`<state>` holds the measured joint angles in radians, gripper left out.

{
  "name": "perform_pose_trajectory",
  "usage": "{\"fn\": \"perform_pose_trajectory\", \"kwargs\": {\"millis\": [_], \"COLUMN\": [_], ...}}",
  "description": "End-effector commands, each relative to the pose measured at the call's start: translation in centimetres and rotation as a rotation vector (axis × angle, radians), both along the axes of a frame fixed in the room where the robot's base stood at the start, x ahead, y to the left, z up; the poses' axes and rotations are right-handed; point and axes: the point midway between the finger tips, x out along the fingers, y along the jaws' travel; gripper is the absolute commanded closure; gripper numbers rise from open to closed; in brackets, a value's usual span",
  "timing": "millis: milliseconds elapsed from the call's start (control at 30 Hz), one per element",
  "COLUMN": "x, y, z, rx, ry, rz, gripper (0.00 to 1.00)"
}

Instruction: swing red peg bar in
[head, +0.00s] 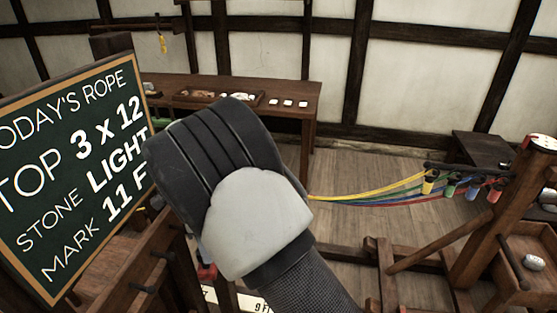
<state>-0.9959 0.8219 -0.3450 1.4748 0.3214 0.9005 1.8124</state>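My gripper (215,145) fills the middle of the head view, seen from behind as a dark ridged body above a pale grey wrist cover. Its fingertips are hidden, so I cannot see whether it holds anything. No bar is clearly recognisable as the red peg bar. At the lower left, a wooden rail (150,243) carries dark pegs. A small red piece (205,272) shows beside my arm, partly hidden. At the right, a dark bar (465,168) carries yellow, green, blue and red bobbins, with matching strands running left behind my gripper.
A chalkboard (70,175) stands close at the left. A wooden table (300,92) with small white pieces stands at the back wall. A braced wooden post (490,225) stands at the right, beside a wooden box (530,262). Plank floor (350,165) is open in the middle.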

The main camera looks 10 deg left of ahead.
Motion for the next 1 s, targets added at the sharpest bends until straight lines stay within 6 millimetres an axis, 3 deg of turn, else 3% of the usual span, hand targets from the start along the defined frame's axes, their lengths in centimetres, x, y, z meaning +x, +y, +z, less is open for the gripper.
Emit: {"fn": "perform_pose_trajectory", "kwargs": {"millis": [67,400,700,1000], "x": [0.1,3.4,7.8,7.8], "y": [-0.3,-5.4,-8.2,-8.0], "z": [-1.7,-1.6,-1.6,5.1], "rx": [-0.002,0.001,-0.001,0.001], "ry": [0.002,-0.002,-0.002,-0.003], "rz": [0.007,0.493,0.907,0.926], "gripper": [0.54,0.54,0.54,0.54]}}
